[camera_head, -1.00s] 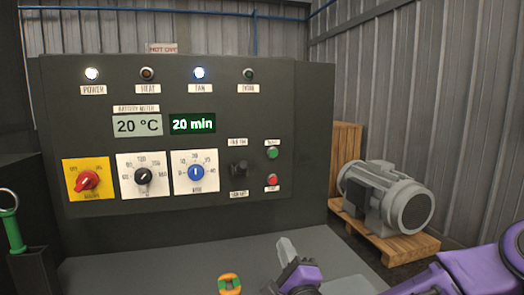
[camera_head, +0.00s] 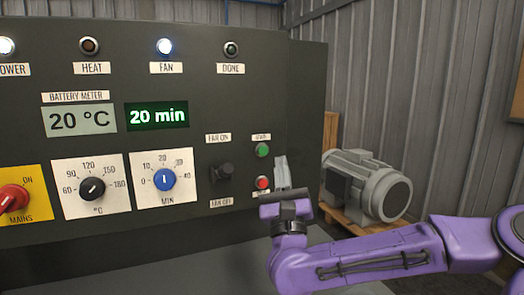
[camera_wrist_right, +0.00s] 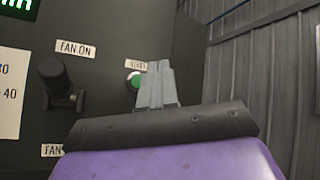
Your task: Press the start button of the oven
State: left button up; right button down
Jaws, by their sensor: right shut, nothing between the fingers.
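The oven's control panel (camera_head: 110,150) fills the left and middle of the head view. The green start button (camera_head: 263,150) sits at its right side, under a START label, with the red button (camera_head: 262,183) below it. In the right wrist view the green button (camera_wrist_right: 134,81) shows just left of my fingertips. My right gripper (camera_head: 281,160) is shut and empty, pointing up in front of the panel's right edge, slightly right of the buttons. In the right wrist view its fingers (camera_wrist_right: 160,72) partly cover the START label. Contact with the button cannot be made out. My left gripper is not in view.
A black fan switch (camera_head: 222,173) is left of the buttons. Dials for temperature (camera_head: 92,189) and minutes (camera_head: 164,181) are farther left; the display (camera_head: 157,115) reads 20 min. A grey motor (camera_head: 368,184) on a wooden pallet stands right of the panel.

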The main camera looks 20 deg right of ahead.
aim_at(263, 150)
jog(key=w+p, duration=0.2)
jog(key=w, duration=0.5)
jog(key=shift+d, duration=0.2)
jog(key=shift+r, duration=0.1)
dwell(1.4)
jog(key=shift+w, duration=0.15)
jog(key=shift+w, duration=0.35)
